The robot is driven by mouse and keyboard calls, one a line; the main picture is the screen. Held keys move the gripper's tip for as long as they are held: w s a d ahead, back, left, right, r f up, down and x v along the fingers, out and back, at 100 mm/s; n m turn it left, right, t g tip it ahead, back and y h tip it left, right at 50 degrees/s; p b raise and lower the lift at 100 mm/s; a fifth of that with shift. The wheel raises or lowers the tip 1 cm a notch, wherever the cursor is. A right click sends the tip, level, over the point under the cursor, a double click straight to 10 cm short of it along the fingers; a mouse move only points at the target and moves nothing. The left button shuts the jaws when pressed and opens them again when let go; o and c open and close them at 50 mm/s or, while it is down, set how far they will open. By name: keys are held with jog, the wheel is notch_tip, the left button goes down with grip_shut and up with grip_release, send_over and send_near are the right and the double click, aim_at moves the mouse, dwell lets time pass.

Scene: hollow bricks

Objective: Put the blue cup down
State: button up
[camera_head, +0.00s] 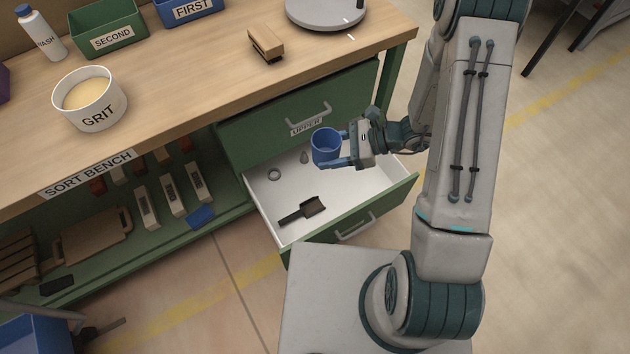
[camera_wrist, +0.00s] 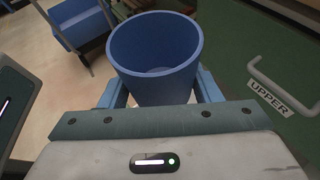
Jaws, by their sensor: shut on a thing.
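The blue cup (camera_head: 326,146) is upright and empty inside, as the wrist view also shows of the cup (camera_wrist: 155,55). My gripper (camera_head: 338,149) is shut on the cup, with one finger on each side of it. It holds the cup over the open lower drawer (camera_head: 277,218), which has white insides and a green front. The cup appears to be above the drawer's floor; its base is hidden in the wrist view.
In the drawer lie a dark scoop-like tool (camera_head: 303,209), a ring (camera_head: 274,174) and a small grey cone-shaped thing (camera_head: 304,157). The shut UPPER drawer (camera_head: 270,125) is just behind. The bench top (camera_head: 200,75) carries a GRIT tub (camera_head: 101,116) and a wooden block (camera_head: 266,45).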

jog(key=s+d+f+n+g+h+b, duration=0.6)
jog(key=s+f+n+g+h, duration=0.2)
jog(key=s+f+n+g, duration=0.35)
jog(key=w+d+f+n+h+b, duration=0.2)
jog(key=d+f+n+h+b, duration=0.4)
jog(key=d+n+h, duration=0.45)
jog(key=n+t+h+b, duration=0.6)
jog(key=n+t+b, duration=0.6)
jog(key=n+t, duration=0.85)
send_over(362, 189)
notch_tip(362, 189, down, 17)
notch_tip(362, 189, down, 10)
jog(key=b, duration=0.3)
jog(key=shift+f, duration=0.1)
